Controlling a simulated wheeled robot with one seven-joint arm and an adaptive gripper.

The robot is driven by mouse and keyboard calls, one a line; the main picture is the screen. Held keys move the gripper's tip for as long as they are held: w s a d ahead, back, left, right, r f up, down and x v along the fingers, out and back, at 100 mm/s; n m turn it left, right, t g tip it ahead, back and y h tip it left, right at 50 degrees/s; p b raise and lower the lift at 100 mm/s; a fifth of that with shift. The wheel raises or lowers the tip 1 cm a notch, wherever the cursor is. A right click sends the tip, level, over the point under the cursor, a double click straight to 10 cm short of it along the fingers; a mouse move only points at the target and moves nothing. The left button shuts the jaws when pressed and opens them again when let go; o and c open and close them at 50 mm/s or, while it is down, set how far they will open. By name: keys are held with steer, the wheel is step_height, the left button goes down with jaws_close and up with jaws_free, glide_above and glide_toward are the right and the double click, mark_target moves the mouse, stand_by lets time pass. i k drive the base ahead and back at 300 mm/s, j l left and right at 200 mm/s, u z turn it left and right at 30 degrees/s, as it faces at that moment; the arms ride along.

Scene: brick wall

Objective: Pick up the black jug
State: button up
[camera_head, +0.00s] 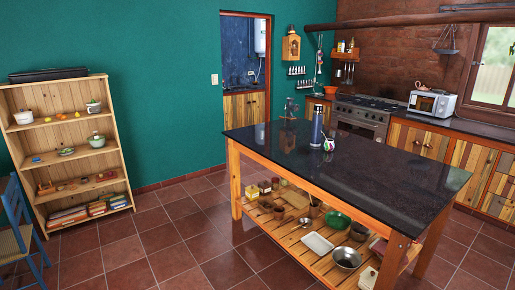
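I cannot pick out a black jug for certain. A tall dark blue-grey flask (317,126) stands upright on the same top, nearer the middle. A small patterned cup (328,145) stands just in front of it. My gripper is not in view.
A wooden shelf (73,129) with dishes and books stands at the left, beside a blue chair (18,228). The island's lower shelf holds bowls and jars. A stove (360,118) and microwave (432,103) stand behind. The tiled floor (165,235) between shelf and island is clear.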

mark_target(291, 30)
steer(key=i+j+u, duration=0.4)
steer(key=i, duration=0.15)
steer(key=i+j+u, duration=0.2)
steer(key=i+u, duration=0.2)
steer(key=i, duration=0.15)
steer(key=i+u, duration=0.4)
steer(key=i, duration=1.2)
steer(key=i+j+z, duration=0.15)
steer(key=i, duration=0.95)
steer(key=i+l+z, duration=0.25)
steer(key=i+z, duration=0.15)
steer(key=i, duration=0.7)
steer(key=i+j+z, duration=0.1)
steer(key=i+z, duration=0.3)
steer(key=i, duration=0.7)
steer(key=i+z, duration=0.2)
steer(key=i, duration=0.35)
steer(key=i+j+z, duration=0.2)
steer(key=i, duration=0.35)
steer(key=i+z, duration=0.2)
steer(key=i, duration=0.35)
steer(key=i+j+z, duration=0.2)
steer(key=i, duration=0.3)
steer(key=i+l+z, duration=0.15)
steer(key=i+z, duration=0.35)
steer(key=i, duration=0.3)
steer(key=i+j+z, duration=0.15)
steer(key=i+z, duration=0.35)
steer(key=i, duration=0.3)
